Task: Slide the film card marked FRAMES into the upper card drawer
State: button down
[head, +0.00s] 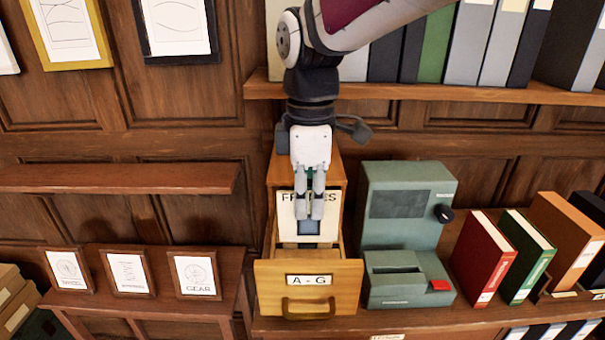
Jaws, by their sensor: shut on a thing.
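The film card marked FRAMES (288,228) is cream with a dark blue window low on it. It stands upright over the open card drawer (308,302), labelled A - G, in the wooden cabinet (337,172). My gripper (309,212) is shut on the card from above, its fingers covering the middle of the lettering. The card's lower edge is near the inside of the drawer; I cannot tell whether it touches the bottom. Only this one drawer is visible.
A green-grey machine (405,215) with a black knob and red button stands close to the right of the drawer. Red (486,260) and green (524,262) binders stand farther right. Small framed cards (129,273) stand left. A shelf of binders (440,90) is above.

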aim_at(309, 241)
jog(key=shift+w+f+b, duration=0.1)
jog(key=shift+f+b, duration=1.3)
jog(key=shift+f, duration=1.05)
jog(key=shift+f+b, duration=0.95)
jog(key=shift+f, duration=1.65)
jog(key=shift+f, duration=0.75)
jog(key=c, duration=1.7)
grip_release()
notch_tip(309, 241, up, 12)
